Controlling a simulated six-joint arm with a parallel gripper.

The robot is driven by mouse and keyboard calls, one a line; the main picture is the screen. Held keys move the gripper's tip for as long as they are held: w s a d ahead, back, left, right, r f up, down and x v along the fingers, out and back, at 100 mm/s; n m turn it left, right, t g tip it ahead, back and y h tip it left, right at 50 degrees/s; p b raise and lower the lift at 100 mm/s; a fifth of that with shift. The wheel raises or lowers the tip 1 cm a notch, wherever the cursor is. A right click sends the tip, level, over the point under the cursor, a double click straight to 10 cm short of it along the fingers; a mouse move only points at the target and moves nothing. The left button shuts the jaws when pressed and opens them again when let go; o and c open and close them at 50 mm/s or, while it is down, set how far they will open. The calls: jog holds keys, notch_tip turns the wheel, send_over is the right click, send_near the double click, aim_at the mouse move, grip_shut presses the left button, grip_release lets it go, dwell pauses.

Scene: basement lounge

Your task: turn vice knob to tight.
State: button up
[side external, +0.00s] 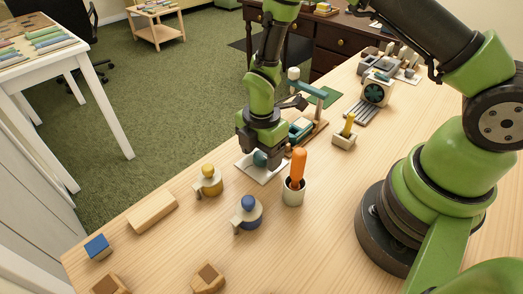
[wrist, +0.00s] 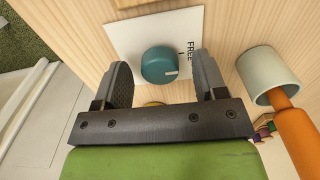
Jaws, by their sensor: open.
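A round teal knob (wrist: 158,65) with a pale mark on its lower right edge sits on a white plate (wrist: 128,40). The plate carries the word FREE and a short line beside it, right of the knob. I see no word for tight; part of the plate is hidden by my gripper. My gripper (wrist: 161,72) is open, with one finger on each side of the knob and gaps showing. In the side view my gripper (side external: 264,157) points down over the plate (side external: 262,174), and the knob (side external: 260,158) shows between the fingers. Contact cannot be told.
A pale cup (side external: 293,194) holding an orange-handled tool (side external: 298,165) stands close to the right of the plate. A yellow-knobbed piece (side external: 208,182) and a blue-knobbed piece (side external: 247,214) stand nearer the front. A wooden block (side external: 152,211) lies at left.

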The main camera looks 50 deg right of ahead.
jog(key=c, duration=0.9)
jog(key=shift+m, duration=0.3)
jog(key=m, duration=1)
jog(key=shift+m, duration=2.1)
